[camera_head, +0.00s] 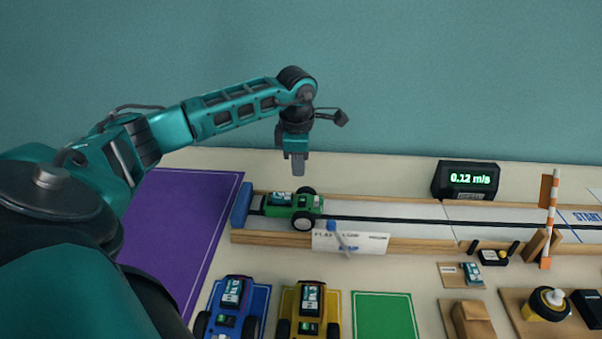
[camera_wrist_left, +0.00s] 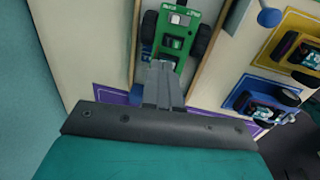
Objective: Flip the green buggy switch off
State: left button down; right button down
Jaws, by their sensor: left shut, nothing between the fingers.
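The green buggy (camera_head: 295,207) stands on the white track, at its left end by a blue block (camera_head: 242,205). It also shows in the left wrist view (camera_wrist_left: 176,42), with a small pale part, maybe the switch, on its top near the far end. My left gripper (camera_head: 298,170) points down above the buggy, apart from it in the head view. Its fingers are shut with nothing between them. In the left wrist view the fingertips (camera_wrist_left: 160,68) overlap the near end of the buggy. The switch's position is too small to tell. My right gripper is not in view.
A blue buggy (camera_head: 232,310) and a yellow buggy (camera_head: 309,312) stand in front of the track. A white sign (camera_head: 351,242) is at the front rail. A speed display (camera_head: 466,181) reads 0.12 m/s behind the track. A green mat (camera_head: 384,315) is bare.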

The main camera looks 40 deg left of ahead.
pick_arm(q)
notch_tip(320, 180, up, 8)
jog(key=w+a, duration=0.1)
jog(key=shift+f, duration=0.15)
dwell(0.5)
